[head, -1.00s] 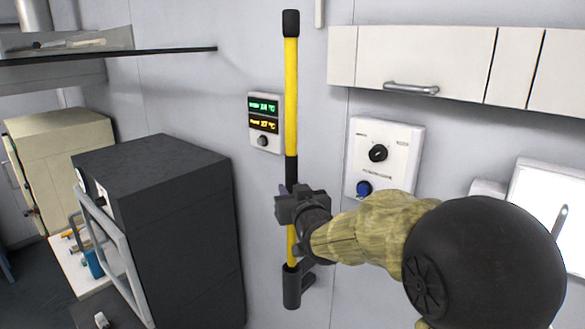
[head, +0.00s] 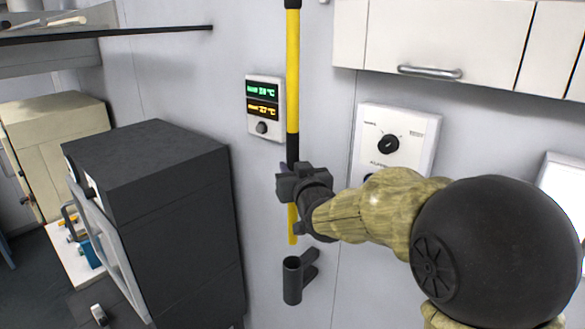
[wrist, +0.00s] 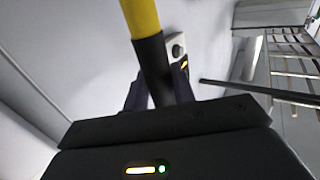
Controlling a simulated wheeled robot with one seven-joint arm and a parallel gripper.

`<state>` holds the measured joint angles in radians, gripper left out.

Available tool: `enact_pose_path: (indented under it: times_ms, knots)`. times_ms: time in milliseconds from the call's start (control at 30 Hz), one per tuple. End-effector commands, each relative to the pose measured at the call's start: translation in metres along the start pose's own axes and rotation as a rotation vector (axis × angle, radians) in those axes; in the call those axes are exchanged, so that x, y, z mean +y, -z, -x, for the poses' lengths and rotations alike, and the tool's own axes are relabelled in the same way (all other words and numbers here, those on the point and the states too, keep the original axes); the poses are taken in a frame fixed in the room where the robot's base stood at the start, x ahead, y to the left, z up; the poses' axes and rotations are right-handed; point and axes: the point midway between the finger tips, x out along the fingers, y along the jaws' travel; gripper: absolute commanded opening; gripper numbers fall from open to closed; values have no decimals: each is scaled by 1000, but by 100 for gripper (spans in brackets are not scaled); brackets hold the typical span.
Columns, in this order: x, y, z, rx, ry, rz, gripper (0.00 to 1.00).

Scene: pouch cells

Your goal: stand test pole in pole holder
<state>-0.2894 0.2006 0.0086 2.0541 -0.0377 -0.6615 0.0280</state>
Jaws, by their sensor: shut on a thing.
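The test pole (head: 292,85) is yellow with a black grip section and a black top end that is cut off at the upper edge of the head view. It hangs about upright. My gripper (head: 290,185) is shut on its black middle section; the wrist view shows the pole (wrist: 142,18) between the fingers (wrist: 160,92). The pole's yellow lower end shows below my gripper. The pole holder (head: 292,283) is a dark open tube on a wall bracket. Its mouth is empty, and the pole's end is above it with a visible gap. Their depth alignment is hard to tell.
A large dark oven-like cabinet (head: 150,200) stands left of the holder. A display panel (head: 264,108) is on the wall behind the pole. A white control box (head: 397,138) and wall cupboards (head: 440,40) are at right. Wall space around the holder is clear.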

Motion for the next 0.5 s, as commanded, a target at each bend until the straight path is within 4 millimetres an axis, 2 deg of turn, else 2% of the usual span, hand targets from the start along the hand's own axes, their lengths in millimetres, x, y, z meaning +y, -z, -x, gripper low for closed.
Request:
enact_pose_path:
  times_ms: [500]
  knots:
    - [-3,-35,-1,0,5,0,0]
